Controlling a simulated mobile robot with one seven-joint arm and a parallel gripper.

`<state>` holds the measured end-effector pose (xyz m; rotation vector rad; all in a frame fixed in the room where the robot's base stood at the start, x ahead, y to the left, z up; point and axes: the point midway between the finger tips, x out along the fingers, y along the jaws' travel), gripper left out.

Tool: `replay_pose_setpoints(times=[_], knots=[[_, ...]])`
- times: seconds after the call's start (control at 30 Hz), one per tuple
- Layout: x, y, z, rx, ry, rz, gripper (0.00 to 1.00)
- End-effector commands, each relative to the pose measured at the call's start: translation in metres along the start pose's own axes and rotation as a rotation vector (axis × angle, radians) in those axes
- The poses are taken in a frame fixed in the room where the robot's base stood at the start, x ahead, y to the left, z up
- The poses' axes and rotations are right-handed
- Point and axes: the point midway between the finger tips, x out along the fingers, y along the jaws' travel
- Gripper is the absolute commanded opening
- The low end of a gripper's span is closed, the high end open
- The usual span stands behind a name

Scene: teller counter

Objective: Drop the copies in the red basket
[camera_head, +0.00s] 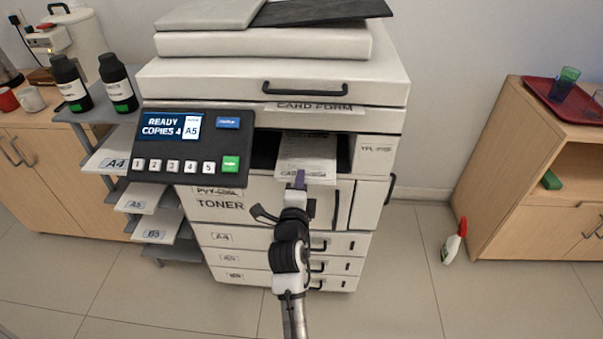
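The copies (305,152) are white printed sheets in the output slot of the copier (185,188), with their front edge sticking out. My gripper (299,178) is at that front edge, reaching in from below.
The copier panel (190,145) reads "READY COPIES 4 A5". Paper shelves (150,230) and toner bottles (118,85) stand on the left. A wooden cabinet (545,190) is on the right.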

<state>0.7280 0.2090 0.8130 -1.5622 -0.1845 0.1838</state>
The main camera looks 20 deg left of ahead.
Motion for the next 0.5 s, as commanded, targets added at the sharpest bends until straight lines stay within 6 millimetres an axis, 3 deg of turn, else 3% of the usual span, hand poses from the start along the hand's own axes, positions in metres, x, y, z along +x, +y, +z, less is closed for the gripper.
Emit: replay_pose_setpoints(times=[0.2,0.5], knots=[[0.015,0.001,0.000,0.000,0.000,0.000,0.17],[0.017,0.001,0.000,-0.001,0.000,0.000,0.17]])
